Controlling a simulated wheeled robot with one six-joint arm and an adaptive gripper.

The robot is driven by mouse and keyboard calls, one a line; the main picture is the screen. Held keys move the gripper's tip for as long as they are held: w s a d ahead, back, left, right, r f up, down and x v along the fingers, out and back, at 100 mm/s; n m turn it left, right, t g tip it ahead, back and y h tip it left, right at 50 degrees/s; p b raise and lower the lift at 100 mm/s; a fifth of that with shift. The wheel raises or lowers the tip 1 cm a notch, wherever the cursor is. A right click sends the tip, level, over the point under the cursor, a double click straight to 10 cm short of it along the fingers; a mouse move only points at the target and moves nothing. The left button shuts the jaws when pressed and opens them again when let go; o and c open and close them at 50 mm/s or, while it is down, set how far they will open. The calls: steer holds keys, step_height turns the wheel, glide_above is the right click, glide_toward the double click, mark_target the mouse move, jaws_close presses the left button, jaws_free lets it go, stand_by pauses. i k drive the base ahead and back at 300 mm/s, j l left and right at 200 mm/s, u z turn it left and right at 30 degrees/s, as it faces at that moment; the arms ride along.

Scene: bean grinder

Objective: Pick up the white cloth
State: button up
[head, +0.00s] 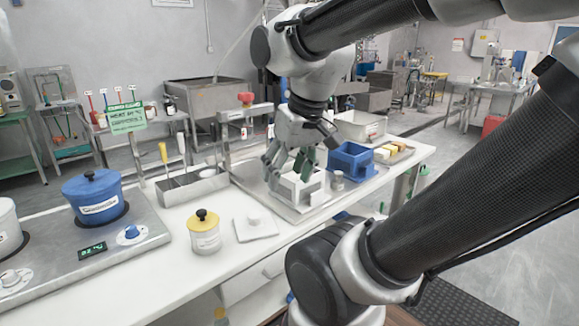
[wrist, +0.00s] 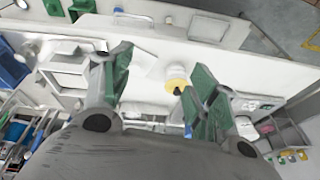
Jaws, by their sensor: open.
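A flat white square (head: 256,228), which looks like the white cloth, lies on the white counter. My gripper (head: 289,163) is open and empty, above a white open box on a tray, to the right of and behind the cloth. The wrist view also shows its two green-padded fingers spread apart.
A yellow-lidded jar (head: 205,233) stands just left of the cloth. Further left is a blue pot (head: 95,197) on a hotplate. The white box (head: 299,188) and a blue bin (head: 352,161) stand to the right. The counter in front of the cloth is clear.

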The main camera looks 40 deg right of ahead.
mark_target(291, 175)
steer(key=z, duration=1)
steer(key=i+l+u, duration=0.7)
steer(key=k, duration=0.1)
